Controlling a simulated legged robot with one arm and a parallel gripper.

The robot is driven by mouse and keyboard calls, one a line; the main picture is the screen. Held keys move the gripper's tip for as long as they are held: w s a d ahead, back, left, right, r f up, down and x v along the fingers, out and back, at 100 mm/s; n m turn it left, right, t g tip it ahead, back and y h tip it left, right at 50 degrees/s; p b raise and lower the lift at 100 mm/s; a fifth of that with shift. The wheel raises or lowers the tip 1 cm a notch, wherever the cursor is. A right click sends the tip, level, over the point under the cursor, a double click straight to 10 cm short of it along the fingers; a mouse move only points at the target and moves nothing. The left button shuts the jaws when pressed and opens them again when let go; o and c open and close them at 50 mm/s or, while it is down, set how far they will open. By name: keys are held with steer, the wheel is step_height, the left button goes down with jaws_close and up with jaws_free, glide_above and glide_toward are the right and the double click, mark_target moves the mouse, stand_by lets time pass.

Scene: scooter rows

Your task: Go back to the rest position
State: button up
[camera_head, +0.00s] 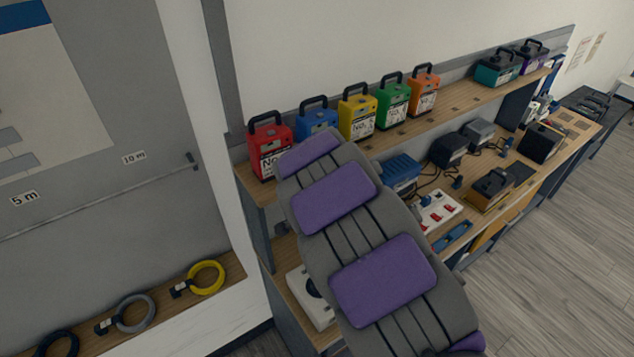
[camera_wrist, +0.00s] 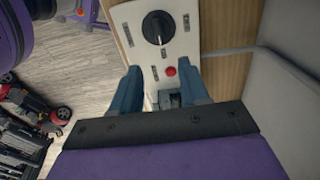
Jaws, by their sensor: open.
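My gripper (camera_wrist: 161,88) shows in the wrist view with its two blue fingers apart. Nothing is held between them. Just beyond the fingers is a white panel (camera_wrist: 140,20) with a black rotary knob (camera_wrist: 158,27) and a red button (camera_wrist: 170,71). A dark grey part (camera_wrist: 168,98) of it shows between the fingers. I cannot tell whether the fingers touch the panel. In the head view my grey arm with purple pads reaches down across the bench, and my gripper is hidden. A white box (camera_head: 300,292) with a dark round part shows beside the arm there.
Red (camera_head: 268,140), blue (camera_head: 318,117), yellow (camera_head: 357,112), green (camera_head: 393,100) and orange (camera_head: 424,90) battery-like boxes stand on the upper shelf close to my arm. Chargers and cables crowd the bench. Floor (camera_head: 560,230) is clear at right.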

steer(key=s+d+r+n+b, duration=0.2)
steer(key=s+d+r, duration=0.3)
steer(key=d+r, duration=0.1)
steer(key=s+d+r+n+b, duration=0.1)
steer(key=s+d+n, duration=0.1)
steer(key=s, duration=0.7)
steer(key=s+d+r+n+g+b, duration=0.1)
steer(key=s+d+n+b, duration=0.1)
steer(key=s, duration=0.7)
steer(key=s+d+r+n+b, duration=0.1)
steer(key=s+d+n, duration=0.3)
steer(key=s, duration=0.5)
steer(key=shift+s+r+n+g+b, duration=0.25)
steer(key=shift+s+n+g+b, duration=0.2)
steer(key=shift+n, duration=0.25)
steer(key=shift+w+d, duration=0.1)
